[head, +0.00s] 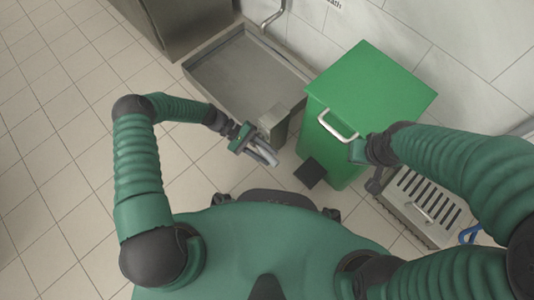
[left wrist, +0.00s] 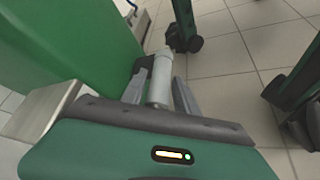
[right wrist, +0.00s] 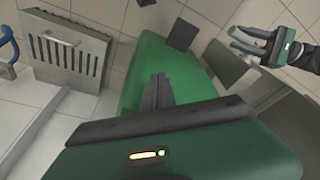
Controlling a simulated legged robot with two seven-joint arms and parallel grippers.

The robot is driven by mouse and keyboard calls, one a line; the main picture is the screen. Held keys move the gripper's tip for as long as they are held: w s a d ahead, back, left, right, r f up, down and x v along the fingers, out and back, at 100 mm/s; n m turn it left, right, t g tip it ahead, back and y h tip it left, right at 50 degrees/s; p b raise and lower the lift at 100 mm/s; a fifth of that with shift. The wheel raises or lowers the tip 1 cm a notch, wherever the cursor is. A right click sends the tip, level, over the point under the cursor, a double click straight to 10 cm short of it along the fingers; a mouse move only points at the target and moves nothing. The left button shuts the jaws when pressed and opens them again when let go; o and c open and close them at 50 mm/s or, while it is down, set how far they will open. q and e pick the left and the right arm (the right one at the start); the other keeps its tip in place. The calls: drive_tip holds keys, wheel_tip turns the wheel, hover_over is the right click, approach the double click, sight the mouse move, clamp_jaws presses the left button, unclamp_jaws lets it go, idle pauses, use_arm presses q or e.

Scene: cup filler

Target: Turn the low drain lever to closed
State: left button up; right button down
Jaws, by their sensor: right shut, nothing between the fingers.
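I cannot pick out the low drain lever for certain. My left gripper (head: 266,158) is low in front of the grey basin and left of the green bin. In the left wrist view (left wrist: 160,95) its fingers sit on both sides of a grey cylinder (left wrist: 161,78), seemingly touching it. I cannot tell whether the cylinder is the lever. My right gripper (right wrist: 158,92) is shut and empty, its fingers pointing down beside the green bin. In the head view it is partly hidden by its own arm.
The steel basin (head: 232,75) stands against the wall with a tap (head: 273,14). The green bin (head: 375,85) has a white handle (head: 338,127) and a black pedal (head: 310,173). A slotted metal box (head: 425,203) stands at right. Tiled floor at left is clear.

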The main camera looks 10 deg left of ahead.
use_arm(q)
drive_tip(key=shift+o, duration=0.7)
drive_tip(key=shift+a+r, duration=0.15)
drive_tip(key=shift+r, duration=0.1)
drive_tip(key=p+v, duration=0.4)
drive_tip(key=v, duration=1.2)
drive_tip(key=shift+a, duration=0.2)
drive_tip(key=shift+f, duration=0.15)
